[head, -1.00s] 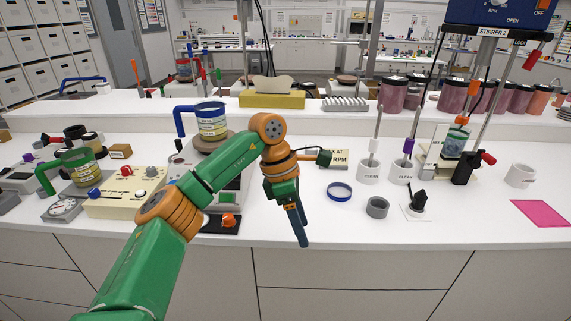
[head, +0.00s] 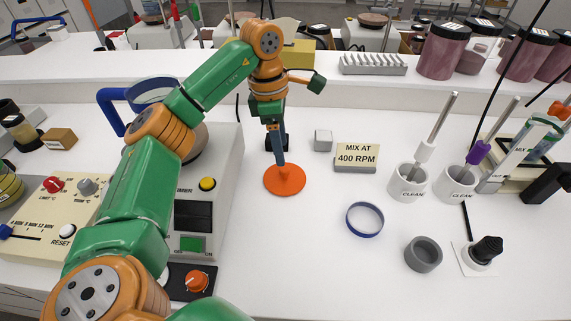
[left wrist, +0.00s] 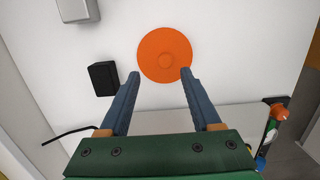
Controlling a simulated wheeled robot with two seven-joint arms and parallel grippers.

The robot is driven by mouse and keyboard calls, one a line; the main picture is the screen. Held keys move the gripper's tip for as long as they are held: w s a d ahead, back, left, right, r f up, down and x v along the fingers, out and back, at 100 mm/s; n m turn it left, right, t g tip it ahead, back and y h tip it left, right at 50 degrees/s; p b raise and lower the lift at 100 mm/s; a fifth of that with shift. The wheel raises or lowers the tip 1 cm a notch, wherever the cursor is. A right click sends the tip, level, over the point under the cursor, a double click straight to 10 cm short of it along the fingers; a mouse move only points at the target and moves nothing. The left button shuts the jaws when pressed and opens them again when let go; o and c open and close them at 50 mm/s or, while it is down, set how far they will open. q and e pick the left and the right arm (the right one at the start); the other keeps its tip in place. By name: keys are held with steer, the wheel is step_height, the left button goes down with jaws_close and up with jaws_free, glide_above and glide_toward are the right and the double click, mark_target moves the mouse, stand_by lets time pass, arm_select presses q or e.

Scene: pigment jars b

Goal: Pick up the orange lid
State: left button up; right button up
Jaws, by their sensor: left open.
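The orange lid (head: 285,180) is a flat round disc lying on the white bench, right of the balance. In the left wrist view the orange lid (left wrist: 164,52) shows a small raised round centre. My left gripper (head: 281,163) reaches down over the lid's back part in the head view. In the left wrist view my left gripper (left wrist: 160,74) is open, its two blue fingers apart at the near side of the lid, with nothing between them but part of the lid's near edge. I cannot tell whether the fingertips touch the lid. My right gripper is not in view.
The balance (head: 222,190) stands close left of the lid. A grey cube (head: 323,140) and a "MIX AT 400 RPM" sign (head: 357,158) stand behind right. A blue ring (head: 365,220) and grey ring (head: 423,254) lie right. A black block (left wrist: 103,79) is near the fingers.

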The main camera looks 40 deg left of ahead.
mark_target(284, 169)
arm_select(q)
steer(key=f, duration=0.1)
steer(key=s+d+f+p, duration=0.1)
steer(key=shift+d+f, duration=0.1)
steer(key=shift+f, duration=0.25)
steer(key=shift+w+f, duration=0.25)
steer(key=shift+f, duration=1)
steer(key=shift+w+f, duration=0.15)
jaws_close()
